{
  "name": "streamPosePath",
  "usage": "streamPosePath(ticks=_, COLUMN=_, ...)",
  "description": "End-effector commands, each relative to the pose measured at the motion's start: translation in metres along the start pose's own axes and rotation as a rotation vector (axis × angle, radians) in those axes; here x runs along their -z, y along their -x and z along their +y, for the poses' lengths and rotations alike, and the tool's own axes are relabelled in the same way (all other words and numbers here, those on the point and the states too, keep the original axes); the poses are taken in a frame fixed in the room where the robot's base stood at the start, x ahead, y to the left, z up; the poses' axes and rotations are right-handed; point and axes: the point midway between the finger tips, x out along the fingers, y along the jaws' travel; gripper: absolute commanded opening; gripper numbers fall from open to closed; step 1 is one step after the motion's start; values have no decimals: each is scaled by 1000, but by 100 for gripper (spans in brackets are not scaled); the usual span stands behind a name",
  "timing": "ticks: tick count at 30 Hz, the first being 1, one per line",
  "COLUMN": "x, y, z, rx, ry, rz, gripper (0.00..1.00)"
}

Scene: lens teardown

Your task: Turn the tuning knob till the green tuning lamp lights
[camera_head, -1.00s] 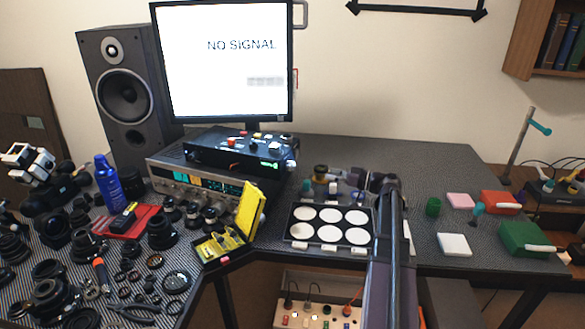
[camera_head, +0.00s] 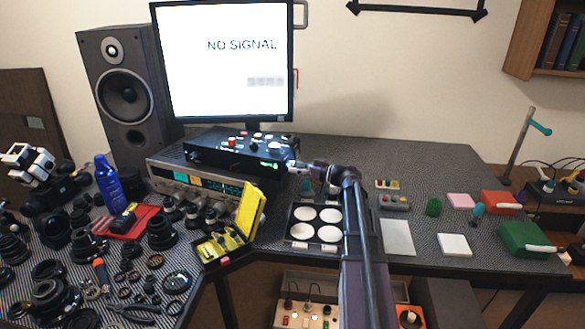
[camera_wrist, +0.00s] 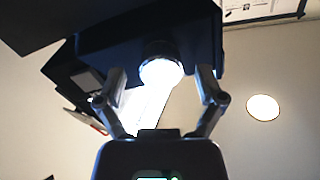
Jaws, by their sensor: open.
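A black box (camera_head: 215,152) with coloured controls on top stands below the monitor. A small green glow (camera_head: 268,164) shows on its front; I cannot tell whether this is the tuning lamp or a readout. My gripper (camera_head: 292,163) is at the box's right front end and hides that part. In the wrist view a round dark knob with a bright face (camera_wrist: 161,72) juts from the dark box (camera_wrist: 120,45). It appears between the two spread fingers of my gripper (camera_wrist: 161,84), with a visible gap on each side. No contact shows.
The monitor (camera_head: 225,70) reads "NO SIGNAL". A yellow case (camera_head: 248,212) stands open left of my arm. A tray with white discs (camera_head: 303,214) lies beside my arm. Lens parts crowd the left table. The table behind my arm is mostly clear.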

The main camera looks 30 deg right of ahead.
Motion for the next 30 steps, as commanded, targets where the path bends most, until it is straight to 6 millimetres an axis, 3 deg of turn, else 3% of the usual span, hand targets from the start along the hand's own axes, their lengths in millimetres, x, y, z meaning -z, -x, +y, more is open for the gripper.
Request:
streamPosePath(ticks=15, x=0, y=-11, z=0, rx=-1, ry=0, rz=0, gripper=88)
streamPosePath(ticks=23, x=0, y=-10, z=0, rx=-1, ry=0, rz=0, gripper=10)
streamPosePath(ticks=24, x=0, y=-10, z=1, rx=-2, ry=0, rz=1, gripper=6)
streamPosePath(ticks=30, x=0, y=-10, z=1, rx=-2, ry=-13, rz=1, gripper=6)
